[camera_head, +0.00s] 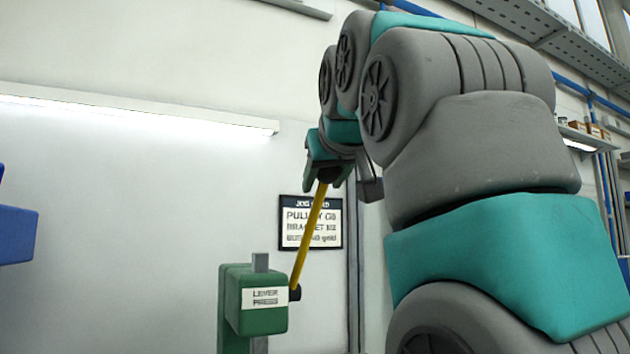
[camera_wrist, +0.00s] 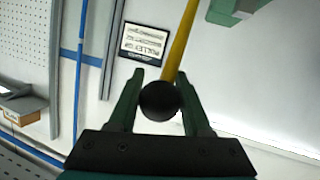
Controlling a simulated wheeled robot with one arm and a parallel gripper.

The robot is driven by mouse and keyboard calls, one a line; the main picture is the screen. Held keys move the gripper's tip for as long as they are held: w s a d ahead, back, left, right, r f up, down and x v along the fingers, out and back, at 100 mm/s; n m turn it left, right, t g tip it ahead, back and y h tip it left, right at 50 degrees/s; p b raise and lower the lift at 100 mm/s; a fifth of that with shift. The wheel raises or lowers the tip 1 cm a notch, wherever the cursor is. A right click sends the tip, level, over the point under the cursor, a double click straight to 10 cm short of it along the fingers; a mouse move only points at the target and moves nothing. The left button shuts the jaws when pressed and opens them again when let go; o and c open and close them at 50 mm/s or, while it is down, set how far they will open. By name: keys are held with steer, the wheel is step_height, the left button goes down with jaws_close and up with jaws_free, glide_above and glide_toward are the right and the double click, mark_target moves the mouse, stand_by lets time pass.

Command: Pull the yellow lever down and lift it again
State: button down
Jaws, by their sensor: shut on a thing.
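The yellow lever (camera_head: 309,238) rises from a dark pivot on the right side of the green lever press (camera_head: 262,308). It leans up and to the right in the head view. In the wrist view the lever (camera_wrist: 181,40) runs from the green press (camera_wrist: 222,12) at the top to a black ball knob (camera_wrist: 159,101). My gripper (camera_head: 326,178) is at the lever's upper end, and the head view hides most of the knob there. In the wrist view my gripper (camera_wrist: 160,88) has one finger on each side of the knob, shut on it.
A job card sign (camera_head: 326,222) hangs on the wall behind the lever. A blue bin (camera_head: 16,235) shows at the left edge. A shelf with boxes (camera_head: 592,130) is at the far right. The space left of the press is clear.

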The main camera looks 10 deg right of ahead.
stand_by(0.3)
steer(key=shift+c, duration=1.8)
jaws_free()
steer(key=v, duration=0.7)
steer(key=shift+s, duration=0.3)
steer(key=shift+a+r, duration=0.1)
